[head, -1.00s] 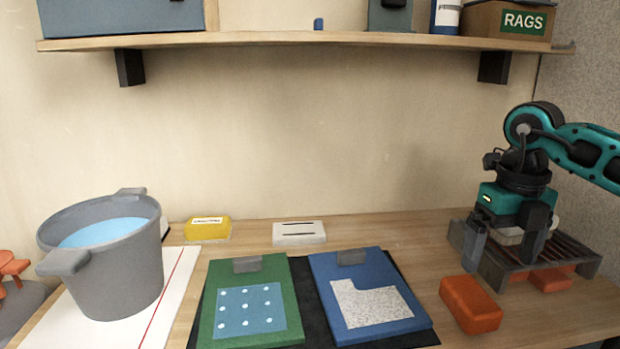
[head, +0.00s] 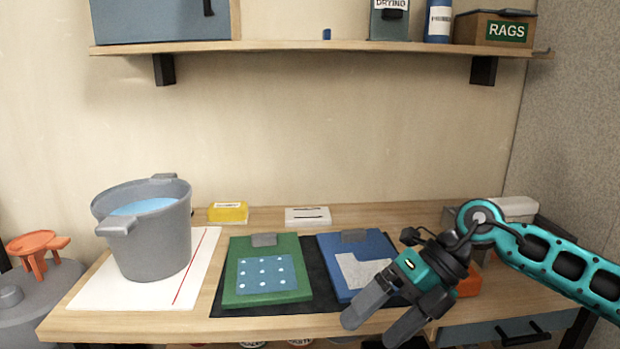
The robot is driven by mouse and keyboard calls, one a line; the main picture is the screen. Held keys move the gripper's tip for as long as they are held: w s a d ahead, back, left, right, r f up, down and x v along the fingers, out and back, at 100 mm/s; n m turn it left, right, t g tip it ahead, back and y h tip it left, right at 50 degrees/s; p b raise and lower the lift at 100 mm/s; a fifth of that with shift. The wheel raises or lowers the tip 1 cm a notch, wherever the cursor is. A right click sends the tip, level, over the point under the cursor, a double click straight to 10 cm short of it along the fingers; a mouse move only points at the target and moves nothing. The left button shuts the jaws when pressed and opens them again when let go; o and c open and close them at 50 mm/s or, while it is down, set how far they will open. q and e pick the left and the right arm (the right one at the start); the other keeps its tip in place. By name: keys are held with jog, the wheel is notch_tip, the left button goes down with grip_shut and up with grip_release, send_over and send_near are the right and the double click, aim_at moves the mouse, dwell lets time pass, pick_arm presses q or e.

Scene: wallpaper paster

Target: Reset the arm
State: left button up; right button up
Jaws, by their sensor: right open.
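My right arm comes in from the right edge. Its teal and black gripper (head: 372,332) is open and empty, its fingers pointing down and left over the table's front edge, in front of the blue board (head: 339,281). The gripper hides part of that board's right side and most of an orange block (head: 468,285) behind it. My left gripper is not in view.
A grey bucket (head: 155,244) of blue liquid stands on a white sheet at the left. A green board (head: 239,290) lies beside the blue one on a black mat. Yellow (head: 228,213) and white (head: 308,217) blocks sit behind. A shelf (head: 330,46) runs above.

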jog(key=s+a+r+m+t+y, duration=0.1)
jog(key=a+r+m+t+y, duration=0.1)
jog(key=a+m+t+y, duration=0.3)
jog(key=s+a+r+m+t+y, duration=0.2)
jog(key=a+m+t+y, duration=0.1)
jog(key=a+m+y, duration=0.35)
jog(key=w+d+f+m+t+h, duration=0.3)
jog(key=d+f+m+t+h, duration=0.65)
jog(key=m, duration=0.75)
jog(key=s+d+f+m+g+h, duration=0.2)
jog(key=s+d+f+m+h, duration=0.15)
jog(key=s+f, duration=0.4)
jog(key=s+d+f+m+g+h, duration=0.25)
jog(key=s+f+m+h, duration=0.2)
jog(key=f, duration=0.55)
pick_arm(q)
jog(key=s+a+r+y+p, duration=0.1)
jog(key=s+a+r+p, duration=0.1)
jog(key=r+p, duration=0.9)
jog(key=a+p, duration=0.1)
jog(key=p, duration=0.3)
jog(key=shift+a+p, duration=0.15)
jog(key=shift+p, duration=0.2)
pick_arm(e)
jog(key=s+d+r, duration=0.1)
jog(key=d+r, duration=0.2)
jog(key=r, duration=0.8)
jog(key=shift+s+d+m+h, duration=0.25)
jog(key=shift+d+m+h, duration=0.05)
jog(key=shift+d+m, duration=0.1)
